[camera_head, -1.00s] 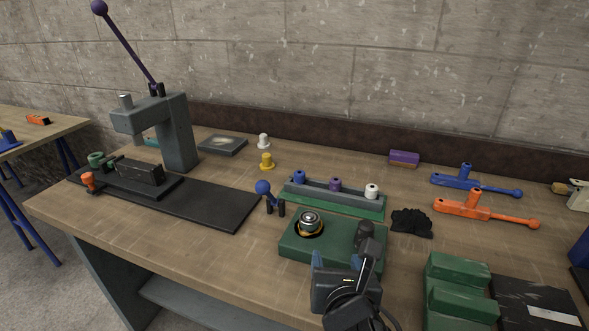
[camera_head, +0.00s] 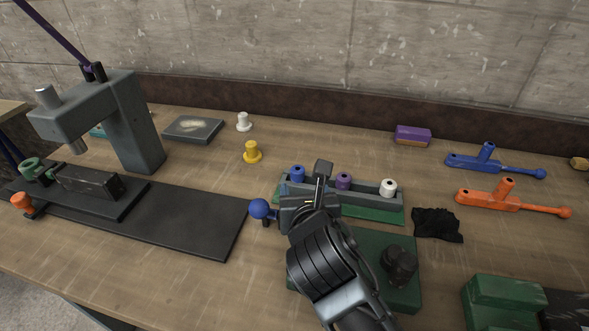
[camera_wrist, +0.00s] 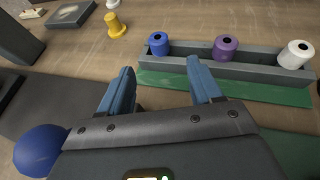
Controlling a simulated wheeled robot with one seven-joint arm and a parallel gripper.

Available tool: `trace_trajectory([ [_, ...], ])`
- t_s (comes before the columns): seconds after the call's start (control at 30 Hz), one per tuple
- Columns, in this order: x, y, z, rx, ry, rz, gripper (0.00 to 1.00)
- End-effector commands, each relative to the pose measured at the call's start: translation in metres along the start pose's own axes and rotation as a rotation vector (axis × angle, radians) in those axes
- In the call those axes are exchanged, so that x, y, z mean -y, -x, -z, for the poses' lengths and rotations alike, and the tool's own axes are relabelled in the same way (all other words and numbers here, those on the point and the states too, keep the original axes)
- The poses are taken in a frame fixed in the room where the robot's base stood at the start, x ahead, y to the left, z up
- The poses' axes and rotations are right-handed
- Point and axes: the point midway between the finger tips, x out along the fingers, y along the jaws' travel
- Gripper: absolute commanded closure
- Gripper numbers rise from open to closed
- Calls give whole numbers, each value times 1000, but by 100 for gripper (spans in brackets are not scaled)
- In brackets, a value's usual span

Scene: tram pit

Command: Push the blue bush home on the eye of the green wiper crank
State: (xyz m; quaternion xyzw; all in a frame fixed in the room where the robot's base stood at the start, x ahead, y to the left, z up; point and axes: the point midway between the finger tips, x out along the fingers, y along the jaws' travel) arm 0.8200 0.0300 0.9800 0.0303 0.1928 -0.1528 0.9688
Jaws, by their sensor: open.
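The blue bush (camera_head: 298,172) stands at the left end of the grey rack (camera_head: 366,196), beside a purple bush (camera_head: 343,181) and a white bush (camera_head: 388,188). In the wrist view the blue bush (camera_wrist: 158,43) shows its dark bore upward. My gripper (camera_wrist: 160,78) is open and empty, on the near side of the rack, with the blue bush beyond the fingers. In the head view my arm hides the fingertips. A green ringed part (camera_head: 36,168) sits at the left end of the black fixture by the press; I cannot tell whether it is the green wiper crank.
A grey press (camera_head: 130,125) with a purple lever stands at left over a black plate (camera_head: 190,222). A blue ball knob (camera_head: 259,208) is close left of my gripper. A blue crank (camera_head: 490,162) and an orange crank (camera_head: 500,198) lie at right.

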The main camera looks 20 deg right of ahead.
Motion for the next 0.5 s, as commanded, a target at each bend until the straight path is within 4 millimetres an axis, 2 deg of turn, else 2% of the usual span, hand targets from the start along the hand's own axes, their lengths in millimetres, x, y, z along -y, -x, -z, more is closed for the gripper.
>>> trace_trajectory([
  [0.1, 1, -21, -1, 0, -1, 3, 36],
  [0.2, 0, -33, -1, 0, -1, 2, 36],
  [0.37, 0, -43, -1, 0, -1, 1, 36],
  [0.5, -1, -57, -3, 0, 0, 1, 36],
])
